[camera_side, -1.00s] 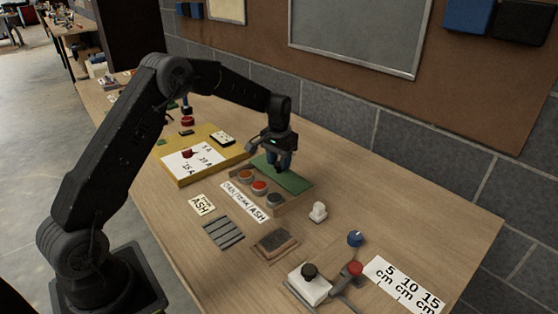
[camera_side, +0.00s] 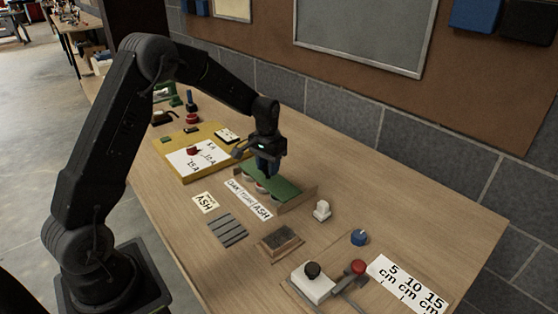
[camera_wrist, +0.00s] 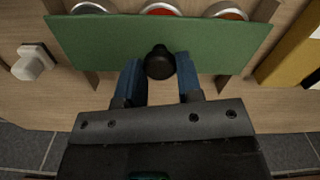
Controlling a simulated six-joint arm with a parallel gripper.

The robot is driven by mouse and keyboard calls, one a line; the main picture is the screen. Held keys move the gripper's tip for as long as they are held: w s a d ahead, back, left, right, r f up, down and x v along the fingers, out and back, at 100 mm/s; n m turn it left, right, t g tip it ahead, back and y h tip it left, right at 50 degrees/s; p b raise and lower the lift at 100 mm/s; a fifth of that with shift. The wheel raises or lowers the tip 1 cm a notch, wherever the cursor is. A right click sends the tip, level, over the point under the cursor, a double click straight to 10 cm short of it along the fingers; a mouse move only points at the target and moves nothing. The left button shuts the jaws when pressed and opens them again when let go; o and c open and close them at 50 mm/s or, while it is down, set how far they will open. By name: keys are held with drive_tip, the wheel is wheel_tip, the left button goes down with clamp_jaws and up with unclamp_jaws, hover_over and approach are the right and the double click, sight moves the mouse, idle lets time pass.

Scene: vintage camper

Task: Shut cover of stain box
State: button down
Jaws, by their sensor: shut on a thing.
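The stain box's green cover (camera_side: 286,191) lies level over the rear part of the wooden box (camera_side: 306,197). In the wrist view the cover (camera_wrist: 90,45) spans the frame, with a black knob (camera_wrist: 160,63) near its edge closest to me. My gripper (camera_side: 266,172) is shut on the knob; its blue fingers (camera_wrist: 158,72) sit on both sides of it. Several round cans show partly past the cover's far edge in the wrist view, including a red one (camera_wrist: 160,9), a grey one (camera_wrist: 90,8) and an orange one (camera_wrist: 229,12).
A small white object (camera_side: 322,210) is right of the box. The wall is behind.

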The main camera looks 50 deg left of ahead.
sight(262, 180)
drive_tip(key=shift+s, duration=1.2)
drive_tip(key=c, duration=0.8)
unclamp_jaws()
drive_tip(key=shift+r, duration=0.15)
wheel_tip(262, 180, up, 14)
drive_tip(key=shift+f, duration=0.2)
